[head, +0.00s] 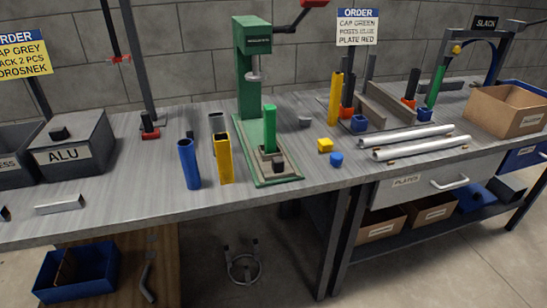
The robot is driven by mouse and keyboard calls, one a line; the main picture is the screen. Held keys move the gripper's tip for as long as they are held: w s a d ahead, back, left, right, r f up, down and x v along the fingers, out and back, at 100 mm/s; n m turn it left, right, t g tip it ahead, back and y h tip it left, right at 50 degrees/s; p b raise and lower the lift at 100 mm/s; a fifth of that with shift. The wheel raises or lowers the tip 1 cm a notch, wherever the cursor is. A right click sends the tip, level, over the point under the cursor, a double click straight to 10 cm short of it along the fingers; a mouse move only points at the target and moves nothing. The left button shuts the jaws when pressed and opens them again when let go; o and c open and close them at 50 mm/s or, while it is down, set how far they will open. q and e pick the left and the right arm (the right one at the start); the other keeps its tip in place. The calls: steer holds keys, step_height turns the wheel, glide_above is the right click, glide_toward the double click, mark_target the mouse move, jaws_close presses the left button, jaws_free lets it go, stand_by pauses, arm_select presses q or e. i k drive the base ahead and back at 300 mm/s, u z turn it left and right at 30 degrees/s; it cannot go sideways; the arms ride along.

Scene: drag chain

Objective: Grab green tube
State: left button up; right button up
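A green tube (269,128) stands upright on the base of the green press (243,75), below and in front of its ram. A small dark block (279,162) sits at its foot. A second green tube (435,87) leans slightly at the right back of the bench, near the SLACK sign (485,23). Neither of my grippers shows in the head view.
A blue tube (188,164) and a yellow tube (223,158) stand left of the press. The front left of the bench (130,195) is mostly clear.

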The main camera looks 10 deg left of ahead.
mark_target(269, 121)
steer(key=u, duration=2.15)
steer(key=i, duration=0.85)
steer(key=z, duration=0.55)
